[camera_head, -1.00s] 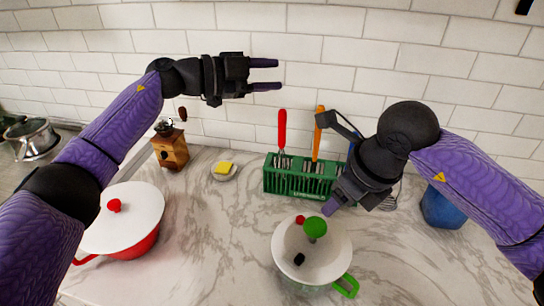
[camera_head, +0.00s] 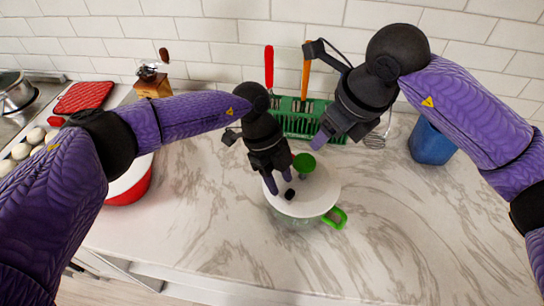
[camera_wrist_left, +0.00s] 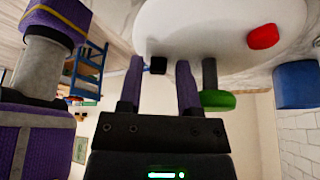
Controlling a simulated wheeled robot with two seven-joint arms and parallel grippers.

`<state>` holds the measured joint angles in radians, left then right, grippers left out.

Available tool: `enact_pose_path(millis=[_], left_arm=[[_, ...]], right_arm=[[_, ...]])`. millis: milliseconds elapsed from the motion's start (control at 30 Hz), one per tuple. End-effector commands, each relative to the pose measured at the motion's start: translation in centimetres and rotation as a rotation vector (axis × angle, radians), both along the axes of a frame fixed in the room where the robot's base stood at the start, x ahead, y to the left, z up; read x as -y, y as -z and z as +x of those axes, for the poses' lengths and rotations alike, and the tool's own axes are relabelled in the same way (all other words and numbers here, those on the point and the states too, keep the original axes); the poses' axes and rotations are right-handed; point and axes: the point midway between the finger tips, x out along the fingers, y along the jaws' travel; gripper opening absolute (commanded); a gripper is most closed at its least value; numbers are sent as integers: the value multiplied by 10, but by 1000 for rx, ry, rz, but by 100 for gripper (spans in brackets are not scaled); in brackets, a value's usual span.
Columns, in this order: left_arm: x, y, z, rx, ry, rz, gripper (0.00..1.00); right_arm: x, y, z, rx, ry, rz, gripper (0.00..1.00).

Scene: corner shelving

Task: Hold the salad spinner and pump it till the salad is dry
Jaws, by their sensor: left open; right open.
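The salad spinner (camera_head: 322,196) stands on the marble counter, with a white lid, a green pump knob (camera_head: 304,163) on a stem, a small black button (camera_head: 290,194) and a green side handle (camera_head: 335,218). My left gripper (camera_head: 279,181) is open and points down over the left part of the lid, beside the knob. In the left wrist view its fingers (camera_wrist_left: 161,82) are apart with nothing gripped; the black button shows near them, and a red button (camera_wrist_left: 263,37) is further off. My right gripper (camera_head: 324,135) is open, above and behind the knob, apart from it.
A green utensil rack (camera_head: 290,120) with red and orange handles stands behind the spinner. A blue container (camera_head: 431,142) and a whisk (camera_head: 375,139) are at the right. A red pot (camera_head: 132,187) is partly hidden by my left arm. The front right counter is clear.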

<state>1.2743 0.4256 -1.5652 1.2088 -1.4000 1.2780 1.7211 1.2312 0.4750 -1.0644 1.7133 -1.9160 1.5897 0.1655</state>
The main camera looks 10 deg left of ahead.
Motion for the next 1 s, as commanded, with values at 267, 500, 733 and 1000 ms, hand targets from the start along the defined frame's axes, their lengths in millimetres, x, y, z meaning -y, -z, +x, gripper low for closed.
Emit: enact_pose_path(millis=[267,500,733,1000], left_arm=[[1,3,0,2,-1,-1,44],[1,3,0,2,-1,-1,0],[1,3,0,2,-1,-1,0],[1,3,0,1,-1,-2,0]], right_arm=[[0,0,0,0,0,0,59],[0,0,0,0,0,0,59],[0,0,0,0,0,0,59],[0,0,0,0,0,0,59]])
